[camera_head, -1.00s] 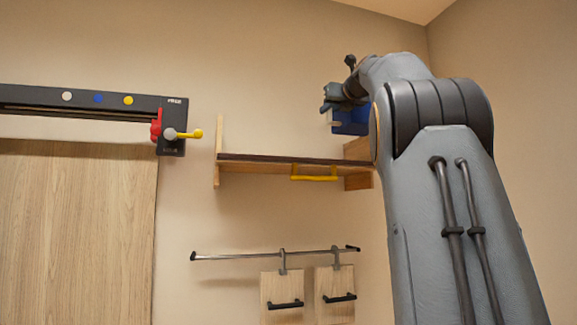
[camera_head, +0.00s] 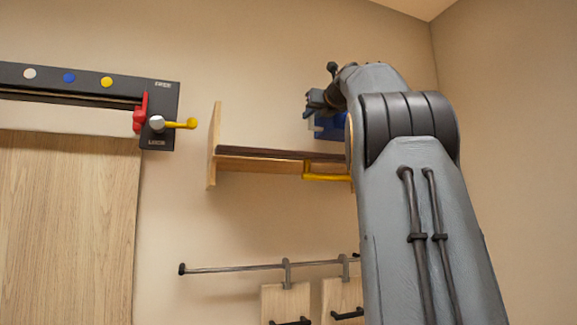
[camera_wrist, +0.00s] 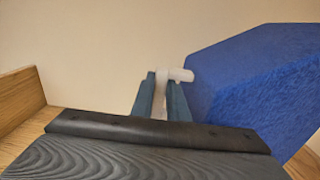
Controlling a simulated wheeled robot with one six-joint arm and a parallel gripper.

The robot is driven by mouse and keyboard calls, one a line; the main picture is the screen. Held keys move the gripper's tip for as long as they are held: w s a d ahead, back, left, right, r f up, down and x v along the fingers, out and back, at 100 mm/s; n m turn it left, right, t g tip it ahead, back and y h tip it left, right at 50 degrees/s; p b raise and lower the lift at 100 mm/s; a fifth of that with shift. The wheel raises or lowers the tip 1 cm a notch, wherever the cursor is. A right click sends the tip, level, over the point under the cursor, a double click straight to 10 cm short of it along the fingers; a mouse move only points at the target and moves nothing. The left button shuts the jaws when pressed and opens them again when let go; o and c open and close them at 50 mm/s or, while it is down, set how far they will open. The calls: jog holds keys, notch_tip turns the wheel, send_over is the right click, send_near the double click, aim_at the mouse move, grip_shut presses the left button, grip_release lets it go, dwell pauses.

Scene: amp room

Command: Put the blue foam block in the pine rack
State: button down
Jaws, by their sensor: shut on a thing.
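The blue foam block (camera_head: 331,127) hangs from my gripper (camera_head: 316,106), just above the right part of the rack in the head view. In the wrist view the block (camera_wrist: 262,85) fills the right side. My gripper's fingers (camera_wrist: 160,95) are shut on a pale peg (camera_wrist: 180,74) at the block's left side. The pine rack (camera_head: 213,148) is a wall shelf with an upright left end board and a dark strip along its shelf. My arm hides its right end. Pale wood, likely the rack (camera_wrist: 18,97), shows at the wrist view's left.
A yellow handle (camera_head: 327,177) sits on the rack's front edge. Below is a metal rail (camera_head: 230,268) with hanging wooden boards (camera_head: 286,302). At left is a black wall bar (camera_head: 60,77) with a red clamp (camera_head: 140,112) and yellow lever. The shelf's left part looks clear.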

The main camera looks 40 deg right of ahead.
jog(key=shift+w+d+f, duration=0.1)
jog(key=shift+f, duration=0.05)
jog(key=f, duration=0.1)
jog(key=f+b, duration=0.1)
jog(key=f, duration=0.3)
jog(key=shift+w+a+f+b, duration=0.1)
jog(key=shift+a+f+b, duration=0.15)
jog(key=shift+b, duration=0.1)
jog(key=shift+f+b, duration=0.35)
jog(key=shift+f, duration=1.6)
jog(key=shift+f, duration=0.2)
jog(key=c, duration=1.7)
grip_release()
